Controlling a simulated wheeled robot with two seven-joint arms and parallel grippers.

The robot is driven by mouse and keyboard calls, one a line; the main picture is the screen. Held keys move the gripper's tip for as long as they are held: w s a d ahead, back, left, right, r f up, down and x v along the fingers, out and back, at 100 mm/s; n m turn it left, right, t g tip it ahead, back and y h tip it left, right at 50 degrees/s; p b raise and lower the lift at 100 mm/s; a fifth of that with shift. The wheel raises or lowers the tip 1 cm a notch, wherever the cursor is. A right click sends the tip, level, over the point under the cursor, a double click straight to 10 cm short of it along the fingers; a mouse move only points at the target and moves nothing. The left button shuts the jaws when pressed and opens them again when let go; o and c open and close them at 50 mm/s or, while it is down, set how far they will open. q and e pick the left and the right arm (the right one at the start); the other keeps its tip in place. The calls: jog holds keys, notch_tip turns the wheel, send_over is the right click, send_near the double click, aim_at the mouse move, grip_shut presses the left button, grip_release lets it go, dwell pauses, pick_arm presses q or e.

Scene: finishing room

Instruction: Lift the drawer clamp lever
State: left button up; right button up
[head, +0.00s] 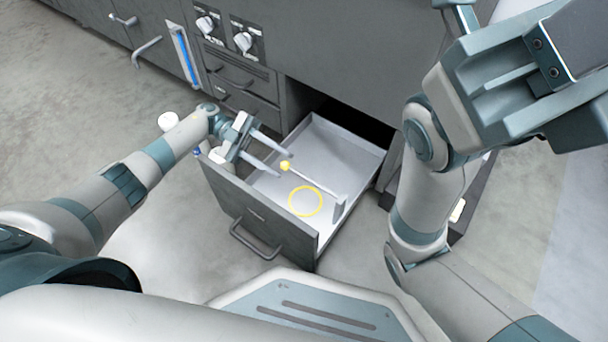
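The open drawer (228,196) is pulled out of the grey cabinet. Inside it, the clamp lever is a thin light rod (315,184) with a yellow knob (286,166) at its left end, joined to a small upright post (340,208) at the right. A yellow ring (305,214) shows on the drawer floor below the rod. My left gripper (283,163) reaches over the drawer's left side, its two fingers apart. The knob is close to the fingertips; I cannot tell whether they touch it. My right arm stands at the right; its fingers are not seen.
The cabinet front (340,50) rises behind the drawer, with knobs (243,41), a blue-striped strip (187,55) and handles at the upper left. The drawer handle (255,240) faces me. The drawer floor is otherwise bare. Open floor lies at the left.

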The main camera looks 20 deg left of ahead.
aim_at(304, 175)
pick_arm(q)
jog(key=b+x, duration=0.1)
jog(key=x, duration=0.7)
jog(key=shift+d+b, duration=0.25)
jog(key=shift+b, duration=0.1)
jog(key=shift+c, duration=0.7)
grip_shut()
